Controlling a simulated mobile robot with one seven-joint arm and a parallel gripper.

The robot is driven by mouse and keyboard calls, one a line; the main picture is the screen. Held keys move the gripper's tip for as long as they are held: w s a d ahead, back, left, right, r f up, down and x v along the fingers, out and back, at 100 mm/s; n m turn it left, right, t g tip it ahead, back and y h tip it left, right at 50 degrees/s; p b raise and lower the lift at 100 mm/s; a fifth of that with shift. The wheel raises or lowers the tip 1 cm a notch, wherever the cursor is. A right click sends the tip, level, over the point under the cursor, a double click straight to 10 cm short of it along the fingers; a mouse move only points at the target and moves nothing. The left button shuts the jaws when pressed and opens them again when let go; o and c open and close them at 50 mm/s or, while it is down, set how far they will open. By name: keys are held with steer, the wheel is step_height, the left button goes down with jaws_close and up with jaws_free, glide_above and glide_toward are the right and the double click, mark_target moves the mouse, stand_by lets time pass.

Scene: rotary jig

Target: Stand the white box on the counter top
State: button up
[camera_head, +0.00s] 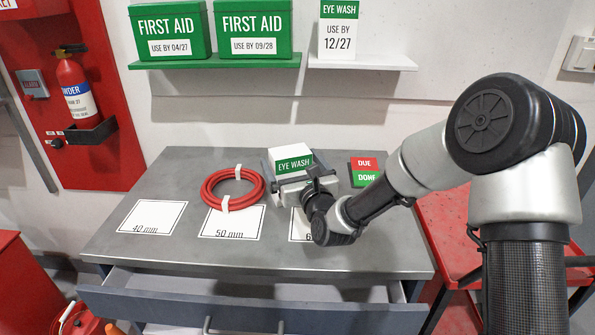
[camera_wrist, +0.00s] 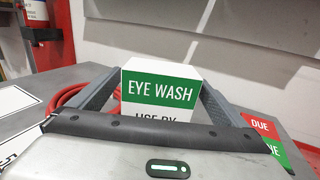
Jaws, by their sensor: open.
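The white box (camera_head: 290,153) with a green "EYE WASH" band is at the middle of the grey counter top (camera_head: 180,180). It looks upright. In the wrist view the white box (camera_wrist: 160,72) shows its green band, and its lower print is cut off by my gripper's body. My gripper (camera_head: 293,172) is low over the counter with one finger on each side of the box. In the wrist view my gripper (camera_wrist: 158,92) is open around it. The box's base is hidden, so I cannot tell whether it touches the counter.
A red hose coil (camera_head: 214,200) lies left of the box, on a white marked "50 mm" card (camera_head: 232,228). A red and green "DUE/DONE" sign (camera_head: 364,172) is right. Another eye wash box (camera_head: 338,30) stands on the white shelf (camera_head: 365,61). A drawer (camera_head: 250,305) is open in front.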

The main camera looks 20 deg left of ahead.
steer(key=p+v, duration=0.1)
steer(key=v, duration=1)
stand_by(1.0)
